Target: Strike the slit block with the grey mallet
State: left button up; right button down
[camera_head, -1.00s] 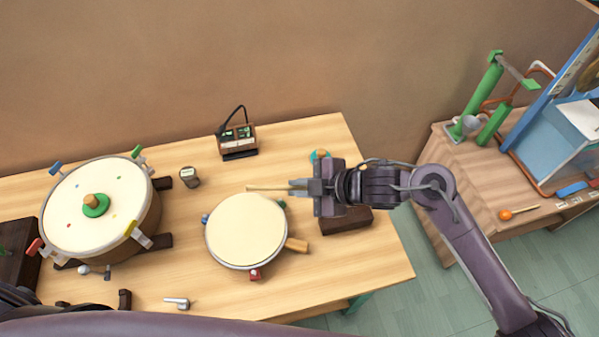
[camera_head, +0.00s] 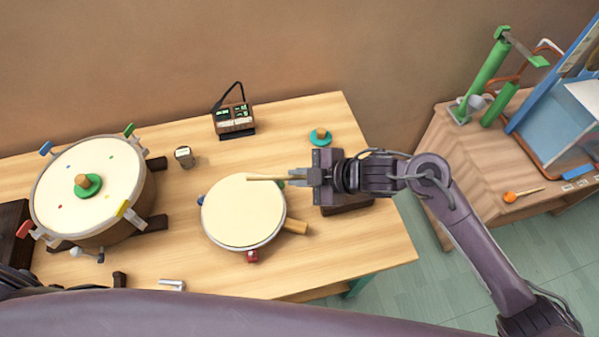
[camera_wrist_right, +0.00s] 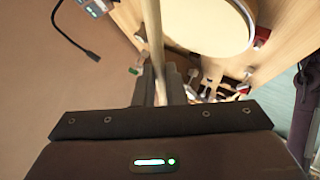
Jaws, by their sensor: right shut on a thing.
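My right gripper (camera_head: 303,177) is shut on a thin pale wooden stick (camera_head: 265,178), the mallet's handle as far as I can see. The stick points left, over the far rim of the small drum. It also shows in the right wrist view (camera_wrist_right: 153,35), running up from between the fingers (camera_wrist_right: 163,85). No grey head is visible on it; that end seems hidden or out of view. A dark brown block (camera_head: 348,208), probably the slit block, lies on the table below my right gripper and wrist, partly covered by them. I cannot see its slit. My left gripper is not in view.
The small cream drum (camera_head: 243,212) stands mid-table. A large drum (camera_head: 75,205) is at left. A black-and-green device (camera_head: 234,118), a small tin (camera_head: 184,157) and a green disc with a knob (camera_head: 320,137) stand behind. An orange-headed mallet (camera_head: 510,197) lies on the right table.

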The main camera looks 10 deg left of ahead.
dwell(0.3)
notch_tip(320, 180, down, 6)
jog(key=d+y+b, duration=0.1)
jog(key=b, duration=0.5)
notch_tip(320, 180, up, 6)
jog(key=p, duration=0.5)
jog(key=shift+w+d+m+g+y+p, duration=0.2)
jog(key=shift+w+m+g+y+p, duration=0.1)
jog(key=shift+w+m+y+p, duration=0.1)
jog(key=shift+r, duration=0.1)
